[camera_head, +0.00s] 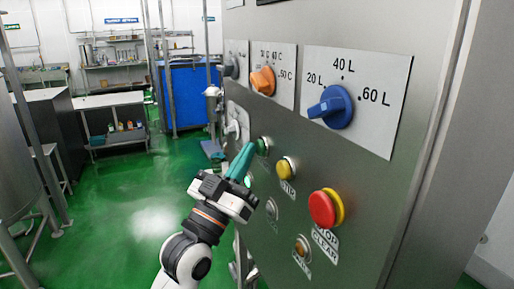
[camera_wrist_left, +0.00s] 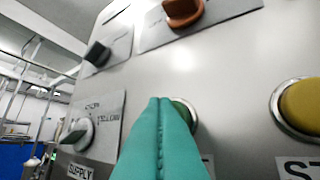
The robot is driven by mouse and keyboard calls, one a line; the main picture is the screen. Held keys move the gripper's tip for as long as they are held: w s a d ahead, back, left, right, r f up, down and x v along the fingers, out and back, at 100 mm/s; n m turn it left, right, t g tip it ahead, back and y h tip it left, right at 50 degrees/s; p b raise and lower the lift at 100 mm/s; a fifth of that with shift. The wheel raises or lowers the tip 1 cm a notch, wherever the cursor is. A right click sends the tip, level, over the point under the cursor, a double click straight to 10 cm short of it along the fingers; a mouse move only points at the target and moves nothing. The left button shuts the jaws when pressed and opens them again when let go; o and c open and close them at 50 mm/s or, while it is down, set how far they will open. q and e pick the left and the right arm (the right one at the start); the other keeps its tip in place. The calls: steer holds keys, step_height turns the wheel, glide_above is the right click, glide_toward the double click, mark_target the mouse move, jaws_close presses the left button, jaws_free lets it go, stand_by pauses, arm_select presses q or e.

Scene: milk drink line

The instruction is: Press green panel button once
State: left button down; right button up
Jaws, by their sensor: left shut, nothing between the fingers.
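The green panel button (camera_head: 264,146) is on the steel control panel (camera_head: 300,130), left of a yellow button (camera_head: 286,169). My left gripper (camera_head: 244,158) is shut, its teal fingers together and empty, with the tips right beside the green button. In the left wrist view the fingers (camera_wrist_left: 160,125) cover most of the green button (camera_wrist_left: 186,113); only its upper right edge and metal ring show. I cannot tell whether the tips touch it. My right gripper is not in view.
A red button with a yellow collar (camera_head: 323,208) sits lower right. Blue (camera_head: 333,107) and orange (camera_head: 263,81) knobs are above. A SUPPLY switch (camera_wrist_left: 78,134) lies left of the fingers. Green floor (camera_head: 130,215) is open to the left.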

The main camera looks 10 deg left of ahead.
arm_select(q)
steer(key=shift+s+a, duration=0.35)
steer(key=shift+a, duration=0.15)
steer(key=shift+s+a, duration=0.7)
steer(key=shift+a, duration=0.35)
steer(key=shift+s+a, duration=0.7)
steer(key=shift+a, duration=0.3)
